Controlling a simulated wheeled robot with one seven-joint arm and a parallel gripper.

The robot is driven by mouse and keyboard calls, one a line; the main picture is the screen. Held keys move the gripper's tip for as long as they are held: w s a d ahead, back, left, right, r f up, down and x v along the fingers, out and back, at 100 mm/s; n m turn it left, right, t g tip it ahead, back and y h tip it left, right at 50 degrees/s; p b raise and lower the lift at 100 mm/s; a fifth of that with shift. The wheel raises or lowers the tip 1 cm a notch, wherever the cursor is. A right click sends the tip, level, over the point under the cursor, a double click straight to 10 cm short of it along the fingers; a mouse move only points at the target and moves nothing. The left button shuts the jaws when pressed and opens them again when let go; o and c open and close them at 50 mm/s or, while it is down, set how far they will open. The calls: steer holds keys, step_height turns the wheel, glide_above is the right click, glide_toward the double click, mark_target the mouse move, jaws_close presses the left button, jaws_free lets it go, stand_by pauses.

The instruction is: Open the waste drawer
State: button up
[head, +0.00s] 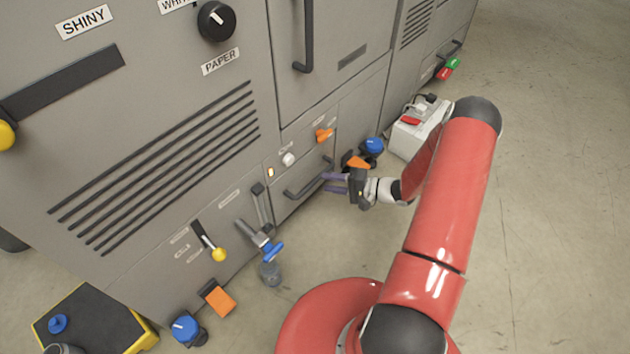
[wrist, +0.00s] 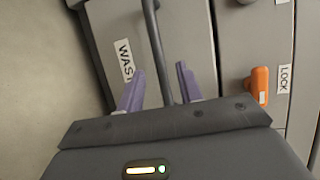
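The waste drawer (head: 290,202) is a grey front low on the machine, with a dark bar handle (head: 303,190); in the head view it looks flush with the panel. In the wrist view, its front (wrist: 178,25) carries a partly hidden waste label (wrist: 126,60). My gripper (head: 326,182) is at the right end of the handle. In the wrist view, my gripper (wrist: 160,80) has its purple fingers apart, with the handle bar (wrist: 156,45) between them, nearer the right finger. A gap shows on each side of the bar. An orange lock knob (wrist: 258,85) sits beside the drawer.
The orange knob (head: 324,134) and a white knob (head: 288,159) are above the drawer. Blue (head: 373,146) and orange (head: 356,162) parts and a white box (head: 418,128) lie beyond my gripper. The floor on the right is clear.

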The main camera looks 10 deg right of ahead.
mark_target(315, 180)
steer(key=shift+x, duration=2.8)
jaws_close()
